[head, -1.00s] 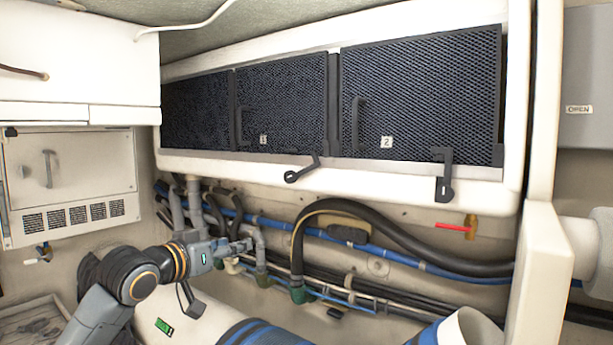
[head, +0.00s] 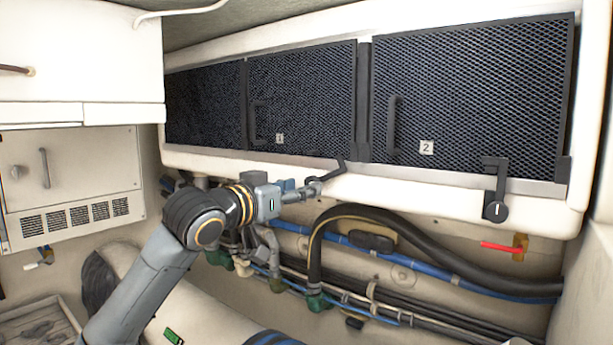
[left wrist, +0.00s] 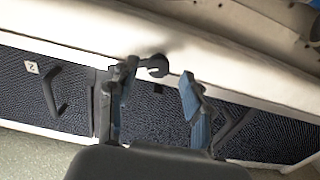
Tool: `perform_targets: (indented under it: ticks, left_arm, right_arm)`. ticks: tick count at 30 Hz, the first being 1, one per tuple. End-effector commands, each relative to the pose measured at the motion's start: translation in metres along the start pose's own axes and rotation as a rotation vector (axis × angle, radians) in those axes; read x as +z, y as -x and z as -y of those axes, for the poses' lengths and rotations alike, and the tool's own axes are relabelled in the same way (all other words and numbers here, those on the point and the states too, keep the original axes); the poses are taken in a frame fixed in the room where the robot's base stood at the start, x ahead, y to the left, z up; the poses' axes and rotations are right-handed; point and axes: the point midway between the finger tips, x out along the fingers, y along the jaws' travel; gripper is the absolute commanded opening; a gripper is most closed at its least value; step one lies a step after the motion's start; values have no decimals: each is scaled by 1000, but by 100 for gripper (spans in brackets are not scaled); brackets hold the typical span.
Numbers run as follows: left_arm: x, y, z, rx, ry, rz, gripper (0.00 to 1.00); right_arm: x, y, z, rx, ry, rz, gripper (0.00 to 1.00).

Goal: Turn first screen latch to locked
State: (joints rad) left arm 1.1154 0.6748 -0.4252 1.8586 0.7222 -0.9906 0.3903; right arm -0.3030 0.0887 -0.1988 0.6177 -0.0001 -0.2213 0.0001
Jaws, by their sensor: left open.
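The first screen latch (head: 330,176) is a dark lever under the screen marked 1 (head: 300,100). It slants up to the right from its round knob end, toward the post between the screens. My left gripper (head: 308,188) is open at the knob end and partly hides it in the head view. In the left wrist view, the latch knob (left wrist: 155,66) shows just beyond and between the two spread fingertips of my left gripper (left wrist: 158,88). I cannot tell whether a finger touches the lever. My right gripper is not in view.
The screen marked 2 (head: 470,90) has its own latch (head: 496,195), hanging down at the right. Hoses and pipes (head: 400,250) run below the white ledge. A red-handled valve (head: 505,247) sits at the lower right. A white cabinet (head: 70,175) stands at the left.

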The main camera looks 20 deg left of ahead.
Motion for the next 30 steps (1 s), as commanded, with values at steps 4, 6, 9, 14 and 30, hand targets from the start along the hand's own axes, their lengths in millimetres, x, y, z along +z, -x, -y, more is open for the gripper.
perform_targets:
  ticks: [4,6,9,14,30]
  left_arm:
    - [-2,-20,0,2,1,0,50]
    - [-1,-24,0,0,0,1,50]
    - [0,-28,0,0,-1,0,50]
    - [0,-29,0,0,-1,-1,50]
    - [0,-29,0,1,0,-1,0]
  right_arm:
    - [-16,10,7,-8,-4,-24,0]
    - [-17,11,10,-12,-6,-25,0]
    - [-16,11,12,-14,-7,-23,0]
    - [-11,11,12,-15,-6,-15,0]
    - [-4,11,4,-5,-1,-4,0]
